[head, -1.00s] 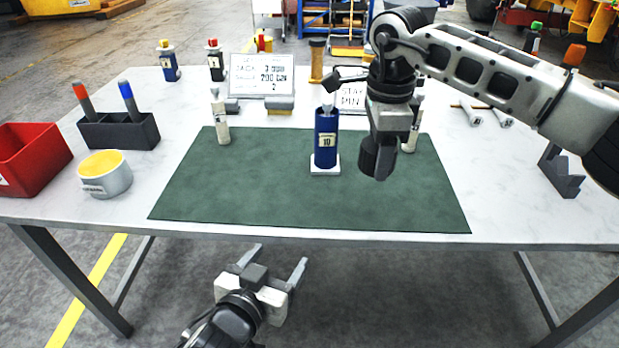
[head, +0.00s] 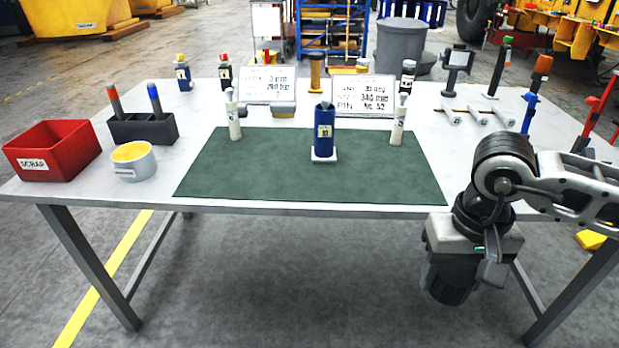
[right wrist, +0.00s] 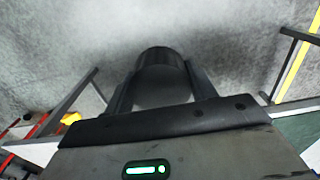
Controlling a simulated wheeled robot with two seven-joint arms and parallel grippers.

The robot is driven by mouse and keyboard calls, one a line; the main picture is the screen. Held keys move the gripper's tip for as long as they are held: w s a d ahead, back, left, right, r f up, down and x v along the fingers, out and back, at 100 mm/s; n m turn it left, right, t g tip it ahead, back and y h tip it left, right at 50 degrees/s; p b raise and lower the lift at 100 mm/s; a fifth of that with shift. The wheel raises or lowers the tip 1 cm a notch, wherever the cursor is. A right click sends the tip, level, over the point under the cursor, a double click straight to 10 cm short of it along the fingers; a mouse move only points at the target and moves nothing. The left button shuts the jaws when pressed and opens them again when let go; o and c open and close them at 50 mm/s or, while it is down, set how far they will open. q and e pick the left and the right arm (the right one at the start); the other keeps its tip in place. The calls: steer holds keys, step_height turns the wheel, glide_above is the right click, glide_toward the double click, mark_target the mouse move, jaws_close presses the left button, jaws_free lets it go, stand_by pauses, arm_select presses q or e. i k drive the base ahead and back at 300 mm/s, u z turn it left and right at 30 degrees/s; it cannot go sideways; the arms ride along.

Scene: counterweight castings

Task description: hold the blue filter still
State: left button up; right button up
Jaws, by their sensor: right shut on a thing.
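The blue filter (head: 324,132) stands upright on a small white base (head: 323,158) on the green mat (head: 255,177). It has a pale label, and a grey tip shows at its top. No gripper touches it. My right gripper (head: 452,272) hangs in front of the table's near edge, to the right of the mat, pointing down. In the right wrist view its two fingers are shut on a dark cylinder (right wrist: 160,57), held over the floor. My left gripper is out of view.
Two pale upright posts (head: 233,118) (head: 398,122) stand on the mat either side of the filter. A red scrap bin (head: 66,163), a tin with a yellow top (head: 134,168) and a dark marker holder (head: 142,130) stand left. Sign boards stand behind.

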mark_target(324, 150)
steer(key=u, duration=0.6)
steer(key=i, duration=0.95)
steer(key=u, duration=0.45)
